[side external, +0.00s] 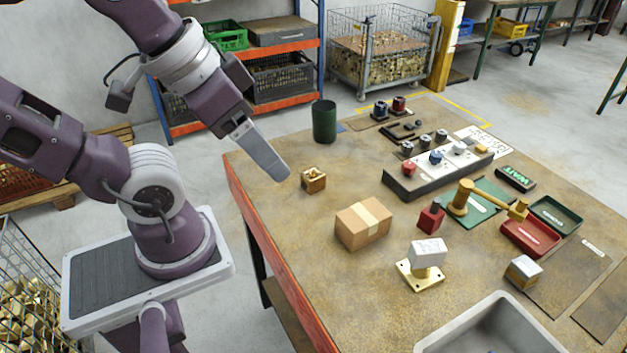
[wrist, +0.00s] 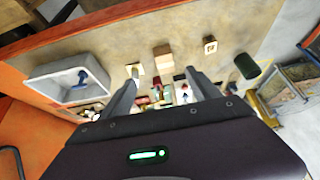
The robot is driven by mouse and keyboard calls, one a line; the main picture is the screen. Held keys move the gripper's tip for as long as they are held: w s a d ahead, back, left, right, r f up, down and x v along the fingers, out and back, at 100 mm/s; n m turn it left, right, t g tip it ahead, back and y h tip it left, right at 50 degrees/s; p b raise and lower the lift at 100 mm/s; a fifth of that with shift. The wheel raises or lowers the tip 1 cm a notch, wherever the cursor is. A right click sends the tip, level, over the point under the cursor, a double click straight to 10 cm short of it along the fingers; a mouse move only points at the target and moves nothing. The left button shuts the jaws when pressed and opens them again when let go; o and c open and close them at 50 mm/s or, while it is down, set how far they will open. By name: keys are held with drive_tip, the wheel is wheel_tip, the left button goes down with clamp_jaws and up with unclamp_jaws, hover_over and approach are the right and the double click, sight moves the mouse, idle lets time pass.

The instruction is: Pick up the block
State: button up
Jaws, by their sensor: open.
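A small brass-coloured block (side external: 314,180) with a dark mark on its top sits on the table near its left edge. In the wrist view the block (wrist: 210,47) shows beyond the fingers, up and to the right. My gripper (side external: 281,172) is above the table edge, just left of the block in the side view and apart from it. In the wrist view my gripper (wrist: 163,86) is open, with nothing between its two fingers. The side view shows the fingers edge-on, so the gap is hidden there.
A cardboard box (side external: 363,223) stands in front of the block, and a dark green cylinder (side external: 324,121) behind it. A grey-topped piece on a brass base (side external: 420,272), another small block (side external: 523,271) and a grey bin (side external: 492,328) are nearer the camera. Bare tabletop surrounds the block.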

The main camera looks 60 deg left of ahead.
drive_tip(key=m+g+y, duration=0.8)
drive_tip(key=m+y, duration=0.5)
drive_tip(key=m, duration=0.3)
hover_over(316, 176)
drive_tip(key=d, duration=0.1)
wheel_tip(316, 176, down, 17)
drive_tip(key=shift+m+t, duration=0.3)
drive_tip(key=shift+t, duration=0.1)
drive_tip(key=f, duration=0.8)
drive_tip(key=shift+a, duration=0.25)
drive_tip(key=x, duration=0.5)
drive_tip(key=shift+w+r, duration=0.1)
drive_tip(key=shift+r, duration=0.1)
clamp_jaws()
